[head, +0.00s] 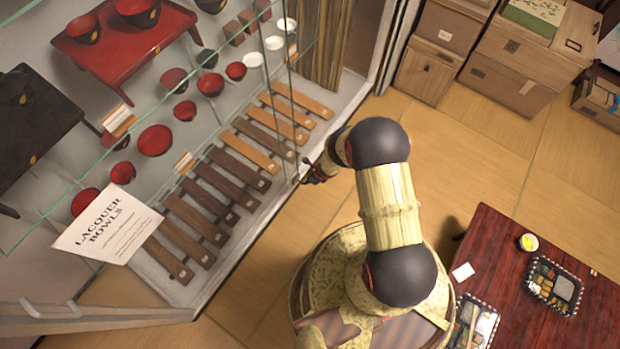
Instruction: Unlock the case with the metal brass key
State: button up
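The glass display case (232,252) fills the left side of the head view, with its glass front facing my arm. My gripper (311,170) is a small dark shape at the end of my arm, close to the glass front near its right part. I cannot tell whether it touches the glass. Its fingers are too small and dark to tell open from shut. I cannot make out the metal brass key or the lock; either may be hidden at the gripper.
Inside the case are lacquer bowls (155,140), a red stand (120,60), wooden strips (215,180) and a sign (108,226). Boxes (515,75) are stacked at the upper right. A low red table (500,245) with trays stands at the lower right. Tatami floor (440,140) between is clear.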

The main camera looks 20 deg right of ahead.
jog(key=shift+v, duration=1.15)
